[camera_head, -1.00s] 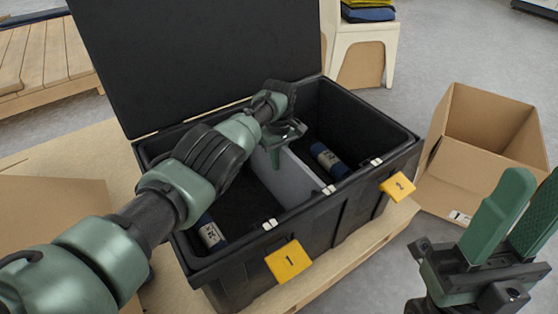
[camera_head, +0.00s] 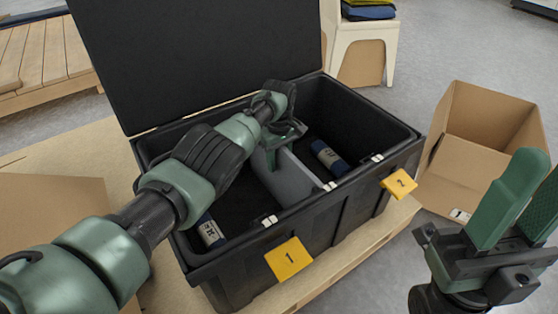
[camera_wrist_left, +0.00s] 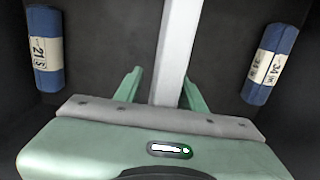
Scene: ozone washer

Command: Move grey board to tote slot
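The grey board (camera_head: 293,183) stands upright across the inside of the black tote (camera_head: 345,205), between its two halves. In the left wrist view the board (camera_wrist_left: 178,50) shows as a pale edge running away from me. My left gripper (camera_head: 283,143) is down inside the tote at the board's far part. Its two fingers (camera_wrist_left: 160,90) are spread, one on each side of the board, with gaps showing. The board's lower edge is hidden. My right gripper (camera_head: 522,205) is empty and open, at the right of the head view, outside the tote.
Blue rolls with labels lie in the tote, one in the left half (camera_head: 210,232) and one in the right half (camera_head: 328,157). The tote's lid (camera_head: 190,60) stands open behind. Yellow tags 1 (camera_head: 288,259) and 2 (camera_head: 399,184) hang in front. An open cardboard box (camera_head: 480,150) is at the right.

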